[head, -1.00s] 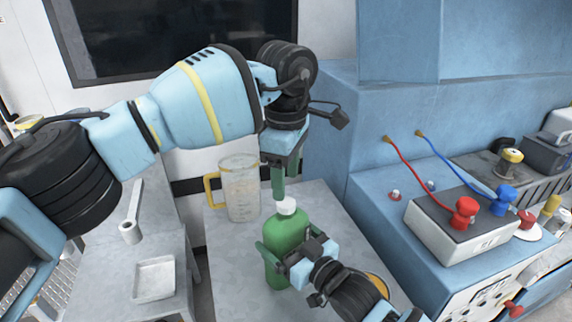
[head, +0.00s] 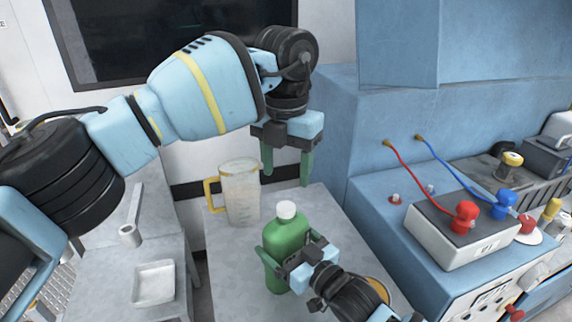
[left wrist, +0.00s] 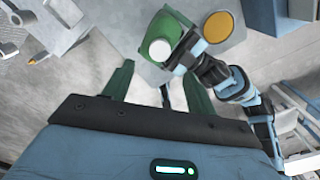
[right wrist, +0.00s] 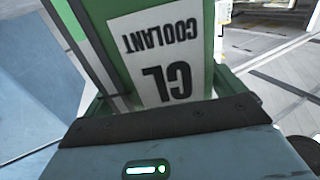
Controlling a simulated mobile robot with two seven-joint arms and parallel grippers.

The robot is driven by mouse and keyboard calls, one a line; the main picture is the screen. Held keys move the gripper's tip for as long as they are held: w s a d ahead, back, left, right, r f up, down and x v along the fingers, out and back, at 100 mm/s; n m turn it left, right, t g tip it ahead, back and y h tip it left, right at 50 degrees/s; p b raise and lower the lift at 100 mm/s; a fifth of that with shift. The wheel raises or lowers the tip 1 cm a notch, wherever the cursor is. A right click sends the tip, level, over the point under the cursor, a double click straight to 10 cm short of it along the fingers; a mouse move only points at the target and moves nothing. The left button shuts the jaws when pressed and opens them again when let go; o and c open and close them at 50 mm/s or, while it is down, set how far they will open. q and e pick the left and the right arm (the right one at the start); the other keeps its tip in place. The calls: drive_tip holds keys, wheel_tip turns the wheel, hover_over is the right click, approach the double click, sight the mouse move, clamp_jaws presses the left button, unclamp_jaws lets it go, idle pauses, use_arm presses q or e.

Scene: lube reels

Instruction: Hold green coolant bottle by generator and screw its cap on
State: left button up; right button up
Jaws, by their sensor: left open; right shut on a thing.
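The green coolant bottle (head: 287,236) stands upright on the grey table beside the blue generator. Its white cap (head: 287,210) sits on the bottle's top; I cannot tell how tight it is. The cap also shows in the left wrist view (left wrist: 160,50). My right gripper (head: 288,262) is shut around the bottle's body. In the right wrist view the bottle's COOLANT label (right wrist: 165,50) is upside down between the fingers. My left gripper (head: 286,175) is open and empty, fingers pointing down, above and behind the cap, apart from it.
A clear measuring jug (head: 240,195) with a yellow handle stands left of the bottle. The blue generator (head: 400,190) bounds the right side. A box with red and blue clamps (head: 462,235) sits on it. A white tray (head: 155,284) is on the left surface.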

sight(286, 206)
idle(0.4)
use_arm(q)
drive_tip(key=shift+f, duration=4)
drive_tip(key=c, duration=1)
drive_tip(key=o, duration=1.1)
drive_tip(key=shift+o, duration=0.2)
drive_tip(key=shift+r, duration=0.1)
